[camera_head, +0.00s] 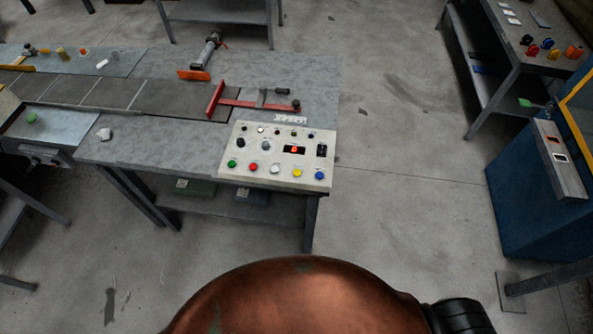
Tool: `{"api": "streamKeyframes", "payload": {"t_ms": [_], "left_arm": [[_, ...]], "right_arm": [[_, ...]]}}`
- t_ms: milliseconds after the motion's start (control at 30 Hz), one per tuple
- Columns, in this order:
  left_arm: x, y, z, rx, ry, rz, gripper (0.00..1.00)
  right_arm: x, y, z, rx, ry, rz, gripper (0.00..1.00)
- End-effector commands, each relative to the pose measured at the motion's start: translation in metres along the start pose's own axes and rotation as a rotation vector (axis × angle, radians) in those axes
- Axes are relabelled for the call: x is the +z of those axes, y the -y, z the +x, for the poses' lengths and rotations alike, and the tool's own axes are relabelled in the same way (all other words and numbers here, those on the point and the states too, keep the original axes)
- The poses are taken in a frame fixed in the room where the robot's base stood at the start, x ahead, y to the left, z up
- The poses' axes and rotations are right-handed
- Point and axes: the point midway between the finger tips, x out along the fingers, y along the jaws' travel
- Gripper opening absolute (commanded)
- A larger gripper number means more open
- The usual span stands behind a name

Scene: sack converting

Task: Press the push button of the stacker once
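A pale control panel (277,184) lies on the near right corner of the grey workbench. Its front row has a green button (231,163), a red button (253,167), a white button (275,169), a yellow button (297,173) and a blue button (319,176). I cannot tell which control belongs to the stacker. Neither gripper is in view.
A dark conveyor strip (110,93) runs along the workbench (160,137) to a red T-shaped pusher (217,100). A blue cabinet (530,210) with a small switch panel stands at the right. A table (483,30) holds coloured parts at top right. Floor between is clear.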

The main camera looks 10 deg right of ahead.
Motion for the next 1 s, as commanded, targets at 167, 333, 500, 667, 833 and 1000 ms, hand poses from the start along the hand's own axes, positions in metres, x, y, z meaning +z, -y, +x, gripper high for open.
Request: {"api": "streamKeyframes", "payload": {"t_ms": [167,333,500,667,833,1000], "left_arm": [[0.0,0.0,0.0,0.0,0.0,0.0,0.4],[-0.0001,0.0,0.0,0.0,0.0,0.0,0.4],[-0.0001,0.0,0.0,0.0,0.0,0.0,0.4],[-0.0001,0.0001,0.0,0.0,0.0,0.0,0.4],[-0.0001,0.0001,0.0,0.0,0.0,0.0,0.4],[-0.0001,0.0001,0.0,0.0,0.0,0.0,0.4]], "right_arm": [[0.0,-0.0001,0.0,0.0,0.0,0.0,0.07],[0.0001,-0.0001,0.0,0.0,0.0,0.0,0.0],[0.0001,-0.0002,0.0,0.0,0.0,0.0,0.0],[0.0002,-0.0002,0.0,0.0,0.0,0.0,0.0],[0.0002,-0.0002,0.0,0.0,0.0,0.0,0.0],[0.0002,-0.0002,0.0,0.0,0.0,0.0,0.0]]}}
